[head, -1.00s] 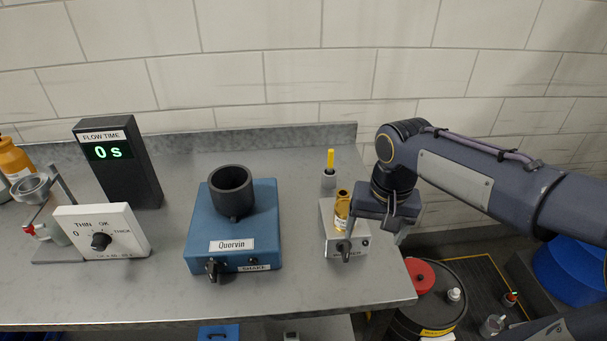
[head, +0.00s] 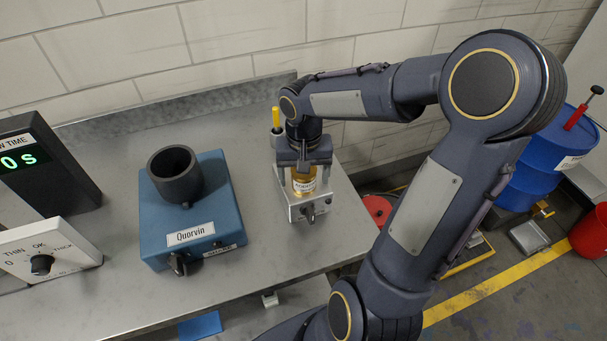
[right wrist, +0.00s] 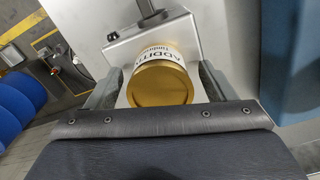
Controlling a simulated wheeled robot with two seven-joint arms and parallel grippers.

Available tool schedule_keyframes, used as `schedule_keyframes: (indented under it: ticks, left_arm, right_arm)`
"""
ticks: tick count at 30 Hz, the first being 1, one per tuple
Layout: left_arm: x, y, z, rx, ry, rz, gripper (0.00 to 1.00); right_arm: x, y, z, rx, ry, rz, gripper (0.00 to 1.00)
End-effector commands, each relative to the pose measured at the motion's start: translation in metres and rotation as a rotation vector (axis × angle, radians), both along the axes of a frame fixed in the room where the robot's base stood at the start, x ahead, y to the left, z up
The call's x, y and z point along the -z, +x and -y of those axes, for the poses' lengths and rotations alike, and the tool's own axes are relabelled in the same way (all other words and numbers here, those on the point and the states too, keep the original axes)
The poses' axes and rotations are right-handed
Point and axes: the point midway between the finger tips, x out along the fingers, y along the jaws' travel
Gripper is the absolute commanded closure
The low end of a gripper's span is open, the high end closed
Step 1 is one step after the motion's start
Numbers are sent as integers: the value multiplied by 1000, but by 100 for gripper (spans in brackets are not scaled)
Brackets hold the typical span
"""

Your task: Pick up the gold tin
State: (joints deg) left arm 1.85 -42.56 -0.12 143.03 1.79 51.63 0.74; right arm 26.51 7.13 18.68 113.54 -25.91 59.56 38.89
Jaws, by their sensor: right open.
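The gold tin (head: 303,180) stands on a small silver box-like device (head: 306,207) near the right end of the bench. In the right wrist view the tin (right wrist: 160,84) shows its gold lid and a white label with partly readable letters. My right gripper (head: 303,163) is over the tin from above and behind. In the right wrist view my right gripper (right wrist: 157,88) is open, with one finger on each side of the tin. I cannot tell whether the fingers touch it. My left gripper is not in view.
A blue device labelled Quorvin (head: 222,225) with a dark cup (head: 174,180) stands left of the silver device. A yellow-topped pen-like item (head: 275,118) stands behind it. The bench's right edge is close by. A blue drum (head: 550,150) stands on the floor at right.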

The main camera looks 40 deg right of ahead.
Motion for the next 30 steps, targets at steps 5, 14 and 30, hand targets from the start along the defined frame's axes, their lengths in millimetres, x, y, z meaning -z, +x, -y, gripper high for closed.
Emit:
schedule_keyframes:
  ticks: [5,14,30]
  left_arm:
    - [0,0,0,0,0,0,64]
    - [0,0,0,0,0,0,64]
    - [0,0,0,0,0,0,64]
  right_arm:
    - [5,0,0,0,0,1,23]
    - [4,0,0,0,0,1,48]
    - [0,1,0,0,-1,4,74]
